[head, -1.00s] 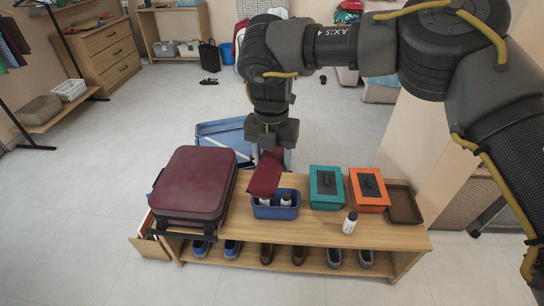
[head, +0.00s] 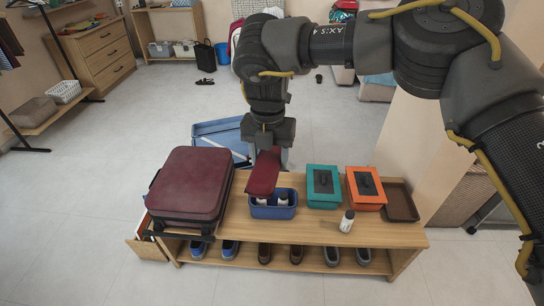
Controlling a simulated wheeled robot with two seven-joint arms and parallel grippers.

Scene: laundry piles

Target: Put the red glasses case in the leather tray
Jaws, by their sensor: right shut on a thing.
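The red glasses case (head: 263,174) hangs from my right gripper (head: 267,150), which is shut on it. The case is held above the back left part of a blue bin (head: 273,212) on the wooden bench. The leather tray (head: 401,203) is a brown, shallow, empty tray at the right end of the bench top. My right gripper is well to the left of the tray. The fingertips are partly hidden by the gripper body and the case. My left gripper is not in view.
A dark red suitcase (head: 190,184) stands on the bench's left end. A teal box (head: 323,187) and an orange box (head: 366,188) stand between the bin and the tray. A white bottle (head: 347,221) stands near the front edge. Shoes sit on the lower shelf.

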